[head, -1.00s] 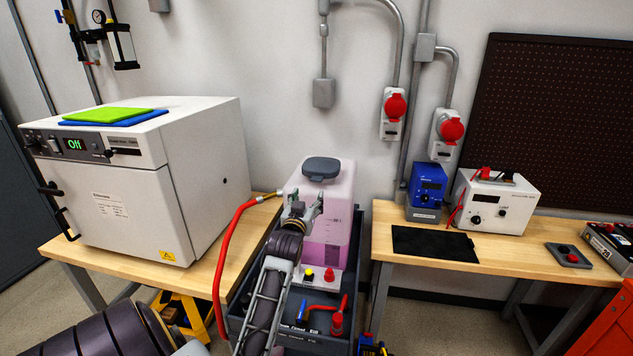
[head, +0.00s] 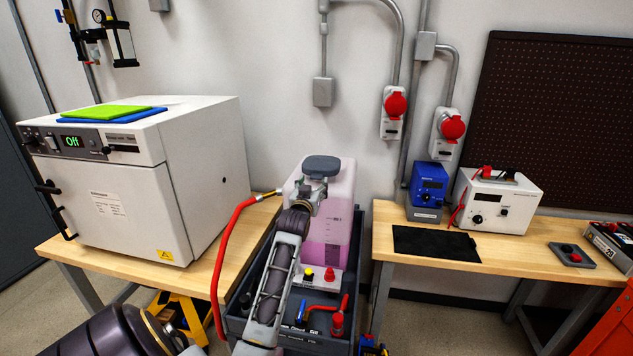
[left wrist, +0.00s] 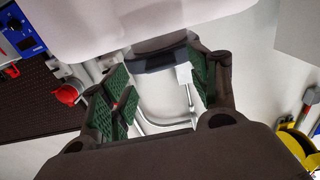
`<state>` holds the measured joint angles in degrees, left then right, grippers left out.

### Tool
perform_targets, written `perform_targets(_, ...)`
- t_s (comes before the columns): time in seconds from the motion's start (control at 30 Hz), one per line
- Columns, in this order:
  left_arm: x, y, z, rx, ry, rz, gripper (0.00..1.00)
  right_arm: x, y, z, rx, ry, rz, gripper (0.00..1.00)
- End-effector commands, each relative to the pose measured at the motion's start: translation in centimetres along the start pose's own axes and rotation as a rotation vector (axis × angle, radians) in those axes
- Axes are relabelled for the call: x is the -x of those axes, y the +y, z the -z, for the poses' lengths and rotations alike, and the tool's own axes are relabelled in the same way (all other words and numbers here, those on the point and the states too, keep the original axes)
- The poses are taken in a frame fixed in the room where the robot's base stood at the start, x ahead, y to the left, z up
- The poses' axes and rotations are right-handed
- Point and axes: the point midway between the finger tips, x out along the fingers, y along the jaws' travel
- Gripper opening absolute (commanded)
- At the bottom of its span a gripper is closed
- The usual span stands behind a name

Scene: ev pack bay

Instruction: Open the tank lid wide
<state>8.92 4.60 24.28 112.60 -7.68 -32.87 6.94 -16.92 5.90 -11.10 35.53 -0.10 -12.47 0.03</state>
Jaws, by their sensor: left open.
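The tank (head: 335,215) is a translucent pinkish container with purple liquid low inside, standing in a dark cart. Its dark grey lid (head: 322,167) lies on top and looks closed. My left gripper (head: 314,184) is at the tank's near upper side, just below the lid. In the left wrist view the green-padded fingers of my left gripper (left wrist: 160,82) are spread apart and empty. The lid (left wrist: 160,58) shows between and beyond the fingertips, and the pale tank (left wrist: 130,22) fills the top. Whether a finger touches the lid cannot be told. My right gripper is not in view.
A red hose (head: 222,265) curves left of the tank. A white oven (head: 115,190) stands on the left bench. The right bench holds a blue unit (head: 428,185), a white unit (head: 500,205) and a black mat (head: 435,242). Wall space above the lid is clear.

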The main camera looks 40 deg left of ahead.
Motion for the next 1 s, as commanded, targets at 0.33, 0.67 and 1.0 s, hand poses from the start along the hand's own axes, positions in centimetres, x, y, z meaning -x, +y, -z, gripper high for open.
perform_targets(0.33, -3.0, 0.0, 0.0, 0.000, 0.001, 0.000, 0.61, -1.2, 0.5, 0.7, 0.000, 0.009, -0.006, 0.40)
perform_targets(0.67, -5.3, 0.0, 0.0, 0.000, 0.001, 0.000, 0.61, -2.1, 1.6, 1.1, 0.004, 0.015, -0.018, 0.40)
perform_targets(1.0, -5.9, 0.0, 0.0, 0.000, 0.000, 0.000, 0.61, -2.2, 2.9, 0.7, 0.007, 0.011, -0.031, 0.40)
